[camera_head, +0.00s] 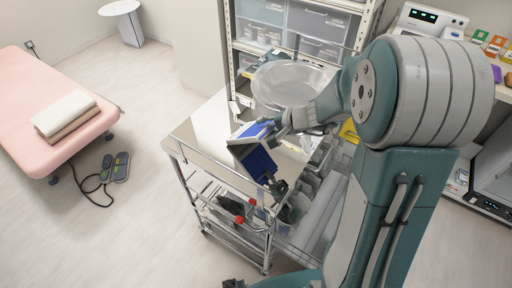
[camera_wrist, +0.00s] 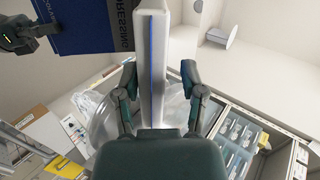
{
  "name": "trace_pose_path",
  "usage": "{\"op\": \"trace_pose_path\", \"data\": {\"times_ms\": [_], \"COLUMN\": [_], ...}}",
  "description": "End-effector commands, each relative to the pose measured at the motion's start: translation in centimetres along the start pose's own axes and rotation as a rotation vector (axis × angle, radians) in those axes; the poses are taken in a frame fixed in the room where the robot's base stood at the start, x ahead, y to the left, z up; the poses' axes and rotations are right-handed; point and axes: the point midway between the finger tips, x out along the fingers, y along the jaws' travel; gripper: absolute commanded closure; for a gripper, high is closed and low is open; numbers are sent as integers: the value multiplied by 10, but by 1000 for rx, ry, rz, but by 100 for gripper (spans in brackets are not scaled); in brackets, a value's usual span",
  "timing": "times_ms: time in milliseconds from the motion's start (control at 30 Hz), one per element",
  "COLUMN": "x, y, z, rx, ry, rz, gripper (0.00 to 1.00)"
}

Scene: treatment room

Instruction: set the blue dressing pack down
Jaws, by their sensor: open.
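The blue dressing pack (camera_head: 258,162) is a blue and white box, tilted, in front of the steel trolley's right part in the head view. My gripper (camera_head: 274,130) is at its upper edge. In the wrist view the pack's white edge with a blue stripe (camera_wrist: 151,70) stands between the two fingers of my gripper (camera_wrist: 160,85). The fingers are open, with a clear gap on the right; whether the left one touches cannot be told. The lettered blue face shows at upper left. A dark jointed part (camera_head: 278,188) is at the pack's lower corner; its owner is unclear.
The trolley (camera_head: 200,135) has a bare top at left and a clear basin (camera_head: 285,82) behind. Shelves with bins (camera_head: 318,22) stand behind it. A pink couch (camera_head: 40,85) with folded towels is at left. Floor between is open, with a pedal (camera_head: 118,166).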

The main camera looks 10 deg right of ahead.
Motion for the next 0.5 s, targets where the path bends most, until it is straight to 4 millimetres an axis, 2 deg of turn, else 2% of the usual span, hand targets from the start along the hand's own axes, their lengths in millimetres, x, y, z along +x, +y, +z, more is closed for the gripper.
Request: {"op": "trace_pose_path", "data": {"times_ms": [500], "x": [-51], "y": [0], "z": [0], "rx": [1], "ry": [2], "rz": [0], "gripper": [47]}}
